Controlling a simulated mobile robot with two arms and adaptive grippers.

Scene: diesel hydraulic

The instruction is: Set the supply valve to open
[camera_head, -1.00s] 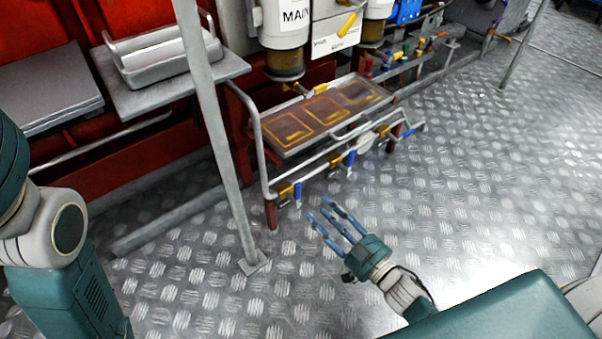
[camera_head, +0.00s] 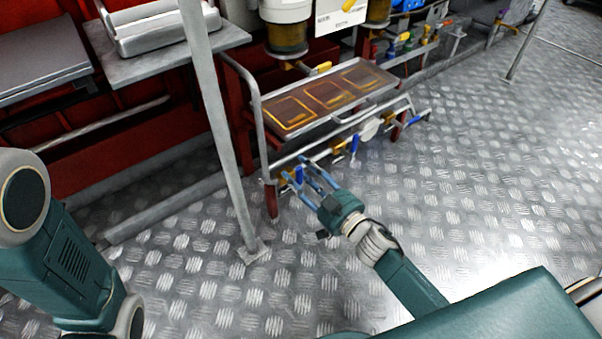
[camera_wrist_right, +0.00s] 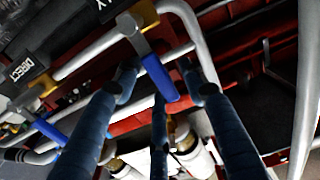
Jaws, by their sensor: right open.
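The leftmost blue-handled valve (camera_head: 299,175) sits on the low pipe under the tray frame. My right gripper (camera_head: 297,172) is open at this valve. In the wrist view its blue fingers (camera_wrist_right: 158,90) stand spread around the lever; I cannot tell whether any touches it. A second blue lever (camera_wrist_right: 48,131) lies to the left, near a label reading "DIRECT". My left arm shows at left; its gripper is out of view.
An upright grey post (camera_head: 215,120) stands left of the valve. The tray (camera_head: 330,95) with orange-outlined panels lies above the pipe. Other blue levers (camera_head: 354,146) sit further right. The metal floor (camera_head: 480,200) to the right is clear.

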